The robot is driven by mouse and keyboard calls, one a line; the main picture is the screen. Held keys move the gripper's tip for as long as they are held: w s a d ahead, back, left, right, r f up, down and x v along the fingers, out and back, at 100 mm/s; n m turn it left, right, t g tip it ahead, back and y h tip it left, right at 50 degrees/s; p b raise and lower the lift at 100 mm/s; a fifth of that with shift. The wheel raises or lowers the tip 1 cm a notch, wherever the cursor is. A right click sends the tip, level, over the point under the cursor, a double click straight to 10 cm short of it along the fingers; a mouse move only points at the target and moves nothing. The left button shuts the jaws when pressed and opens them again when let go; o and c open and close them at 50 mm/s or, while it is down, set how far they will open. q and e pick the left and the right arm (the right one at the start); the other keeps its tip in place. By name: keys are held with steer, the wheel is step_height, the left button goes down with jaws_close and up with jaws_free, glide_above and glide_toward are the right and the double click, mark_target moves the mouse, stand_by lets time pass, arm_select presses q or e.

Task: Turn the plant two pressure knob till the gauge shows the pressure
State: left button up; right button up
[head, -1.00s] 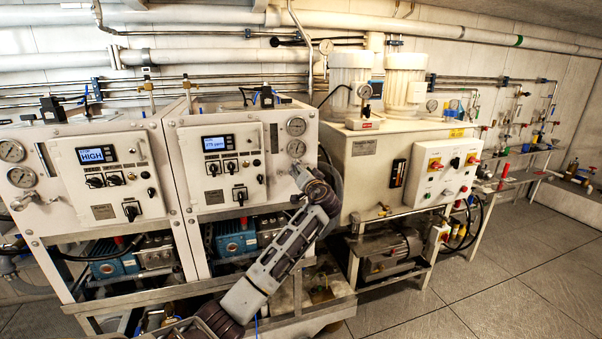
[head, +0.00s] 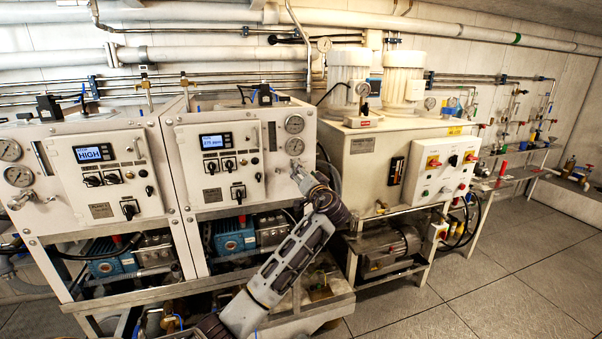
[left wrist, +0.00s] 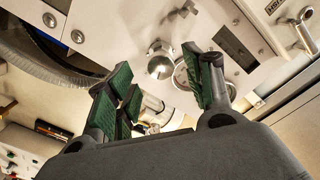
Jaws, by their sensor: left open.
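The plant two cabinet (head: 190,150) stands in the middle left of the head view, its small screen (head: 216,141) lit. Two round gauges (head: 295,124) sit one above the other at its right edge; their needles are too small to read. My left gripper (head: 298,168) is just below the lower gauge (head: 295,146), over the knob area, and hides the knob there. In the left wrist view my open green fingers (left wrist: 158,68) stand apart, with a round silver knob (left wrist: 160,58) showing between them. A gauge (left wrist: 182,76) is partly behind the right finger. Contact cannot be told.
The plant one cabinet (head: 88,180), its screen reading HIGH, stands at the left. A white unit with a switch panel (head: 437,170) stands right of my arm. Pipes run along the back wall. The tiled floor (head: 510,265) at right is clear.

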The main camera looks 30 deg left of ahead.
arm_select(q)
steer(key=v, duration=0.7)
stand_by(0.6)
